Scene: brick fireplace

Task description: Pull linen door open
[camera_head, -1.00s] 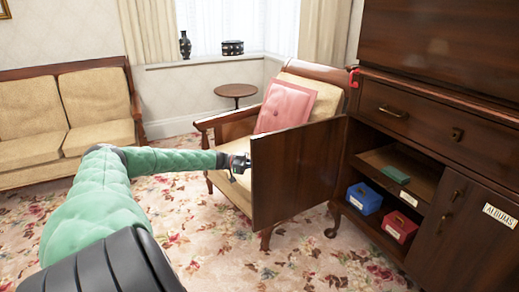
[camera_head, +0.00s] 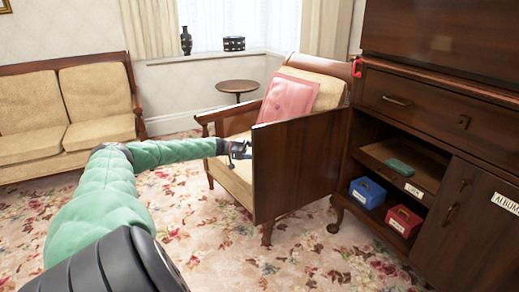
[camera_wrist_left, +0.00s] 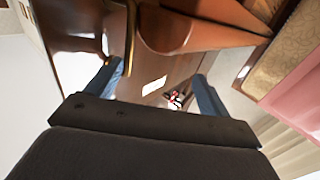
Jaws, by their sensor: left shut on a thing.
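The linen door (camera_head: 300,165) is a dark wooden panel on the left side of the dark wooden cabinet. It stands swung out, away from the cabinet front, with its plain face towards the head camera. My left gripper (camera_head: 239,150) is at the door's free edge, partly behind it, and is shut on it. The exact gripped part is hidden in the head view. In the left wrist view, the blue-grey fingers (camera_wrist_left: 155,88) stand on either side of brown wood with a small white label (camera_wrist_left: 154,85). My right gripper is not in view.
The cabinet's open bay holds a blue box (camera_head: 367,193), a red box (camera_head: 403,221) and a green item (camera_head: 401,167). A closed door (camera_head: 472,225) labelled ALBUMS is at right. An armchair (camera_head: 237,180) stands close behind the linen door. Patterned carpet (camera_head: 310,258) lies clear in front.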

